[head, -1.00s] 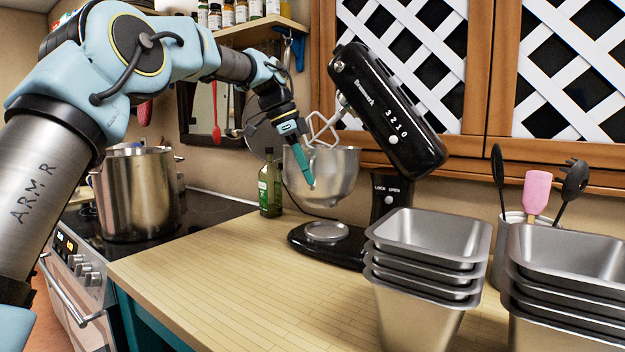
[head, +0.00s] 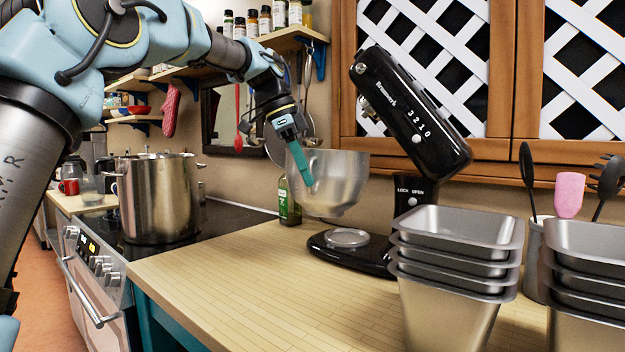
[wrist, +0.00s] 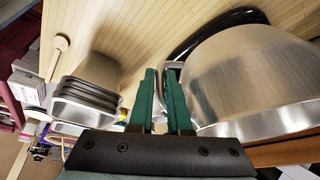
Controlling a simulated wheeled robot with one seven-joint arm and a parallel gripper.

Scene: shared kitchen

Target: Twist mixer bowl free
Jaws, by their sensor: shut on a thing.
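The steel mixer bowl (head: 338,182) hangs above the counter, clear of the round plate on the black mixer's base (head: 347,238). My gripper (head: 306,176) reaches down at the bowl's left side, its teal fingers against the bowl. In the wrist view the fingers (wrist: 162,75) are close together at a grey handle beside the bowl (wrist: 250,80); the exact grip is partly hidden. The mixer head (head: 415,105) is tilted up, with its bare hub at the left end. The bowl's inside is hidden.
Stacked metal pans (head: 455,245) stand at the front right, with a utensil holder (head: 533,260) behind. A green bottle (head: 289,200) is close behind the bowl. A large pot (head: 158,200) sits on the stove. The front counter (head: 260,290) is clear.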

